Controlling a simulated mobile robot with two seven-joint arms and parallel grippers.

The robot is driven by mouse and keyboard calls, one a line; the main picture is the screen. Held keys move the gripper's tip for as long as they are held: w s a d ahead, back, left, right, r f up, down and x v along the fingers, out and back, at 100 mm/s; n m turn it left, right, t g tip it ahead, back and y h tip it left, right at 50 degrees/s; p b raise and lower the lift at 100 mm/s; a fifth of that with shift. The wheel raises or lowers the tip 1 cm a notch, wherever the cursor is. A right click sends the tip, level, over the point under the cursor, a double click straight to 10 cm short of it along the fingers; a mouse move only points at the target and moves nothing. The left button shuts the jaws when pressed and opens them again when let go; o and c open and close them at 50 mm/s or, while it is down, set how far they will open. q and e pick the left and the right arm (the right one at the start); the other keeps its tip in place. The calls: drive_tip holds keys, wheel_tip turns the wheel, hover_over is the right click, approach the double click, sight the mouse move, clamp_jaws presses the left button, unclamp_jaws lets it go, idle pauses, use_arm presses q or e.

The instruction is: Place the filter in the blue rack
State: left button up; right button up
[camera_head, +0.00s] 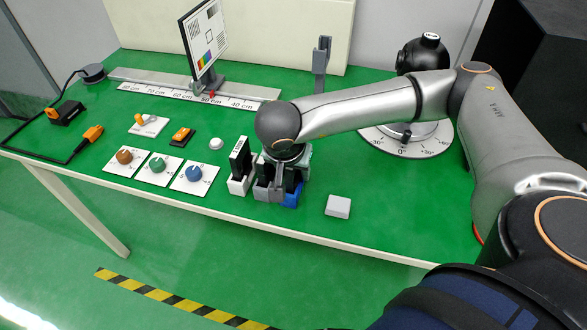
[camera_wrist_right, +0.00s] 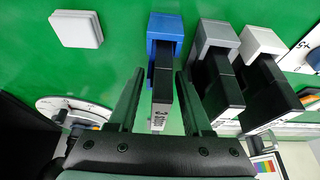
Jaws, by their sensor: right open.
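The blue rack (camera_wrist_right: 163,27) stands at the top middle of the right wrist view. A black filter (camera_wrist_right: 162,72) with a white label is seated in it. My right gripper (camera_wrist_right: 157,80) is open, with one finger on each side of this filter and a visible gap to each. In the head view my right gripper (camera_head: 283,178) is over the blue rack (camera_head: 292,199) and hides most of its filter. My left gripper is not in view.
Grey (camera_wrist_right: 215,36) and white (camera_wrist_right: 262,43) racks, each with a black filter, stand close beside the blue rack. A white block (camera_head: 338,206) lies to its right. Knob panels (camera_head: 194,177) are at the left, and a rotary stage (camera_head: 378,142) and screen (camera_head: 208,40) behind.

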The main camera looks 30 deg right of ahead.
drive_tip(key=shift+r+p, duration=0.3)
drive_tip(key=shift+r, duration=0.05)
drive_tip(key=v, duration=1.1)
drive_tip(key=shift+s+a+r, duration=0.15)
drive_tip(key=shift+s+r, duration=0.05)
drive_tip(key=shift+r, duration=0.05)
